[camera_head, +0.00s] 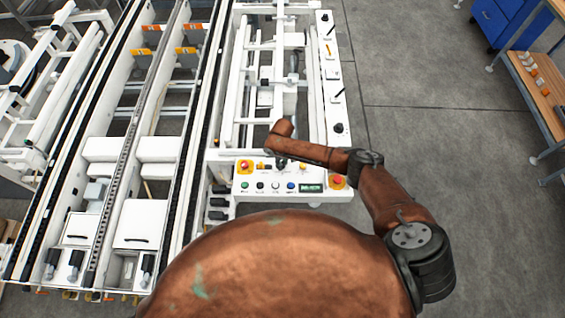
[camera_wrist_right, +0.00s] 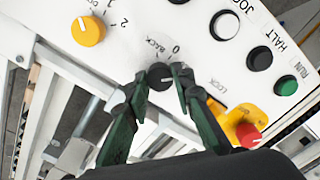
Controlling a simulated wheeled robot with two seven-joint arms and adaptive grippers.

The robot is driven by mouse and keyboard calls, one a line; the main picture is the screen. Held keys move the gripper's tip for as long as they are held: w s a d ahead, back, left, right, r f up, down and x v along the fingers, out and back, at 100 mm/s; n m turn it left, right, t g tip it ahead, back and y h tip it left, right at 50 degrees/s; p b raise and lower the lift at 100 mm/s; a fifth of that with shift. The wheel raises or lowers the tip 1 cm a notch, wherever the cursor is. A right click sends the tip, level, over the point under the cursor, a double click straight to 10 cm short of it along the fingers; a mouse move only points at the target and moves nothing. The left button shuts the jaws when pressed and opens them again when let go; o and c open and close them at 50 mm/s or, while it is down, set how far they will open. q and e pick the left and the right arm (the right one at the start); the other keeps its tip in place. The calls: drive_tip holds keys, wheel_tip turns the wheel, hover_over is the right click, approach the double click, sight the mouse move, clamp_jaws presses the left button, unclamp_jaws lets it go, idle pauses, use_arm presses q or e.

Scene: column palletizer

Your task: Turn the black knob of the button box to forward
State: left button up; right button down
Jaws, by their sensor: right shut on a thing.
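The button box (camera_head: 268,194) is a white panel with coloured buttons, just ahead of my body in the head view. In the right wrist view its black knob (camera_wrist_right: 158,77) sits beside the labels BACK and 0. My right gripper (camera_wrist_right: 164,86) has its dark green fingers on both sides of the knob and is shut on it. The fingers cover part of the knob, and I cannot tell exactly where it points. In the head view the right gripper (camera_head: 282,162) is over the far edge of the panel and hides the knob. My left gripper is not in view.
Close to the knob are a yellow selector (camera_wrist_right: 88,31) and a red emergency button (camera_wrist_right: 248,134) on a yellow base. Black and green buttons (camera_wrist_right: 286,85) line the panel. White conveyor frames stand left and beyond; grey floor (camera_head: 430,130) is clear at right.

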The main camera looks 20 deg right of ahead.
drive_tip(key=c, duration=1.7)
unclamp_jaws()
drive_tip(key=shift+o, duration=0.2)
drive_tip(key=shift+r, duration=0.1)
wheel_tip(320, 180, up, 12)
